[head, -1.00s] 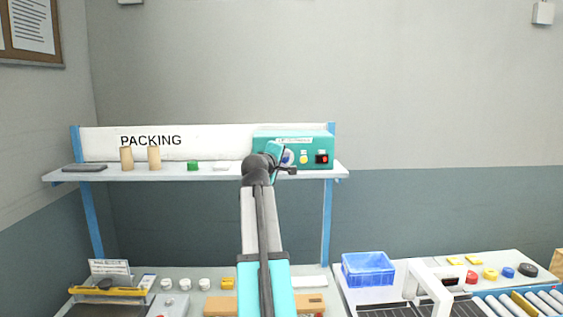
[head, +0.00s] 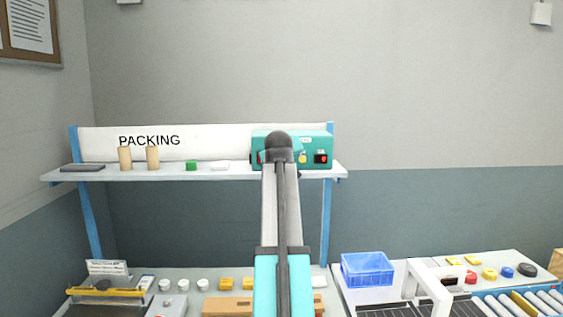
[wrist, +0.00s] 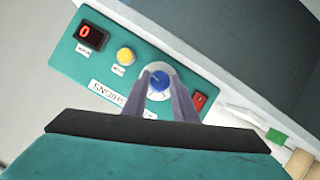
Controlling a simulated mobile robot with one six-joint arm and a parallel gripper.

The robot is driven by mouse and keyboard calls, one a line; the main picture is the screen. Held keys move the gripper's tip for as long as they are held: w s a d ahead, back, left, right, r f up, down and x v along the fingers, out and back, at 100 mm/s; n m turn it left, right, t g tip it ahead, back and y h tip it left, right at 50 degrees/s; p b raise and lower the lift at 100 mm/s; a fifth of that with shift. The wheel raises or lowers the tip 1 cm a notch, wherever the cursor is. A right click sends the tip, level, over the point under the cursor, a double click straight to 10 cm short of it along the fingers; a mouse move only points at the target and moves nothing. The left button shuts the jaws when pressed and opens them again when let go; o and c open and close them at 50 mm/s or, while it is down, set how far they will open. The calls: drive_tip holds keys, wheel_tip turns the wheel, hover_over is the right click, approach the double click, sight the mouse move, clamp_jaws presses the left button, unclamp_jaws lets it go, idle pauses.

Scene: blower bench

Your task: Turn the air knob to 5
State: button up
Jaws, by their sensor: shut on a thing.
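The teal blower box (head: 320,139) stands at the right end of the upper shelf in the head view. In the wrist view the box face (wrist: 73,60) shows tilted and turned over. The blue air knob (wrist: 159,81) sits on a white dial, whose small marks I cannot read for certain. My gripper (wrist: 159,76) is shut on the knob, one finger on each side. In the head view my arm hides the knob and the fingers.
A yellow button (wrist: 126,56) and a red switch (wrist: 200,101) flank the knob. Along the shelf (head: 120,172) stand two tan cylinders, a green block (head: 191,165) and a white item (head: 220,166). A blue bin (head: 367,268) and conveyor are lower right.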

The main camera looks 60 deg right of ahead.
drive_tip(key=shift+d+r+m+t, duration=0.15)
drive_tip(key=shift+r+m+t, duration=0.15)
drive_tip(key=shift+m, duration=0.1)
drive_tip(key=o, duration=1)
drive_tip(key=shift+f, duration=0.15)
drive_tip(key=shift+o, duration=0.2)
drive_tip(key=shift+y, duration=0.3)
drive_tip(key=shift+f, duration=0.1)
drive_tip(key=b+v, duration=0.4)
drive_tip(key=v, duration=1)
drive_tip(key=shift+w, duration=0.1)
